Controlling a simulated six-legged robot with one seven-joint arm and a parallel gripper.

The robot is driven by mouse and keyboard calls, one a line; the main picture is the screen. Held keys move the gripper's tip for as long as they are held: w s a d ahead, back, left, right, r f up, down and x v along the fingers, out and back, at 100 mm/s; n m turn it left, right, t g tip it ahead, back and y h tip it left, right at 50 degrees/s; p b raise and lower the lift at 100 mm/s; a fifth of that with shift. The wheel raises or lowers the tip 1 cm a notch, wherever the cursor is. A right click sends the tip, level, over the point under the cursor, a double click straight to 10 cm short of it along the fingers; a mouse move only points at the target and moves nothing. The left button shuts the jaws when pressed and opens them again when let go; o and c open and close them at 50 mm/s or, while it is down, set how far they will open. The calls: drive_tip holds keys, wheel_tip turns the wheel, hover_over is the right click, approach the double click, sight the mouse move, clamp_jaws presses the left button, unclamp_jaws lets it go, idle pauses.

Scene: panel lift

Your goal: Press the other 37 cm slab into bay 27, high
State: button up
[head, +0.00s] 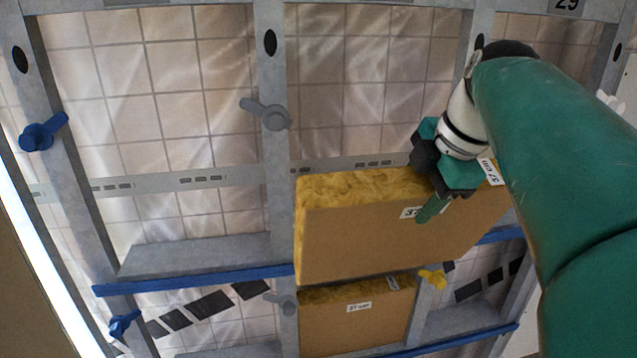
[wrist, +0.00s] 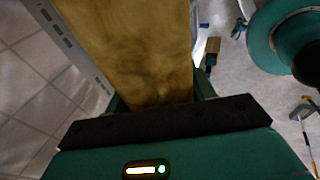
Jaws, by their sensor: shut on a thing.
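A brown-faced slab with yellow wool edges (head: 385,240) is held upright in front of the metal frame, and its label reads 37 cm in part. My gripper (head: 435,207) is shut on its top edge near the right end. In the wrist view the slab's yellow wool edge (wrist: 135,50) lies between the fingers of my gripper (wrist: 158,103). A second slab labelled 37 cm (head: 350,325) stands in the lower bay, below the held one. The number 29 shows at the top right; no number 27 is visible. Whether the held slab touches the studs is unclear.
Grey metal studs (head: 272,190) divide the tiled wall into bays. Blue clips (head: 40,133), grey clips (head: 268,113) and a yellow clip (head: 432,278) stick out from the studs. A blue strip (head: 190,282) runs across below the upper bays. The upper left bay is empty.

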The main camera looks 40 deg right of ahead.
drive_tip(key=w+d, duration=0.6)
drive_tip(key=w, duration=0.5)
drive_tip(key=shift+d, duration=0.3)
idle(0.6)
drive_tip(key=shift+f, duration=1)
idle(0.6)
drive_tip(key=o, duration=1.5)
